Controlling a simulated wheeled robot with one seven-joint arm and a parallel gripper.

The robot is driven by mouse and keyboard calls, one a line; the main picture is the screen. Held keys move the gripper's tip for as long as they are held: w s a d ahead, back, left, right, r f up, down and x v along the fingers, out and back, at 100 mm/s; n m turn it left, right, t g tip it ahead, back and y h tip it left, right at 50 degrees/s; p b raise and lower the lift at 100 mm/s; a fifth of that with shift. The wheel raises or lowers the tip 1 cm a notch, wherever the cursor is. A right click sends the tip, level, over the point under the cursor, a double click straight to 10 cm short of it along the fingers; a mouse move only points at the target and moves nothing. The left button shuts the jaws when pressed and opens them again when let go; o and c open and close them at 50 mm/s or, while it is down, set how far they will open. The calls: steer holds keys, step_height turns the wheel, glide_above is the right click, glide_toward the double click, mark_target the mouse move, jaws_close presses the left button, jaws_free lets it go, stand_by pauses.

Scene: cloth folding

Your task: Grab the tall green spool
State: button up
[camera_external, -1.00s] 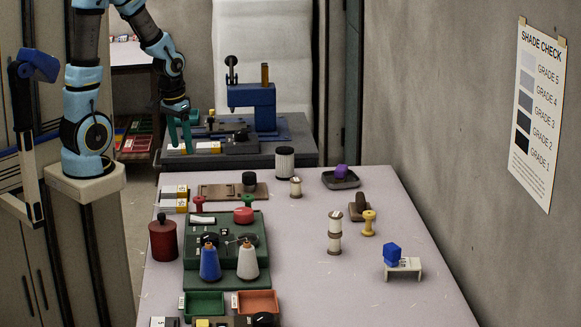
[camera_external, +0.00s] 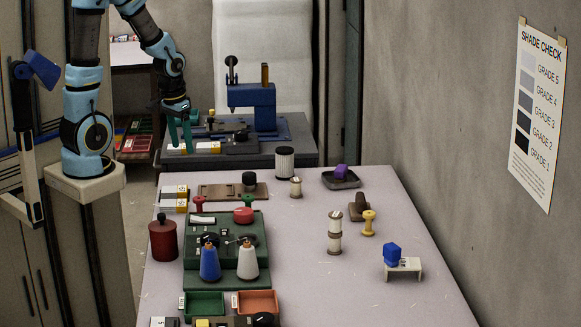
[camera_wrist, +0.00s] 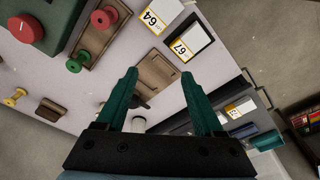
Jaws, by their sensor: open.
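A green spool (camera_external: 247,200) stands behind the green box on the table in the external view, partly hidden by a red round piece. In the wrist view the green spool (camera_wrist: 75,64) stands on a brown tray (camera_wrist: 91,44) near a red spool (camera_wrist: 104,18). Its height is hard to judge from above. My gripper (camera_external: 180,133) is beyond the table's far left corner, well apart from the spool. In the wrist view its two teal fingers (camera_wrist: 164,82) are spread, with nothing held between them.
The green box (camera_external: 225,282) carries a blue and a white cone. A red canister (camera_external: 163,240) stands left of it. Numbered cards (camera_external: 174,191) lie at the left edge. A blue machine (camera_external: 252,104) stands on the rear bench. The table's (camera_external: 300,290) middle front is clear.

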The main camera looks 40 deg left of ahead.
steer(key=shift+c, duration=0.9)
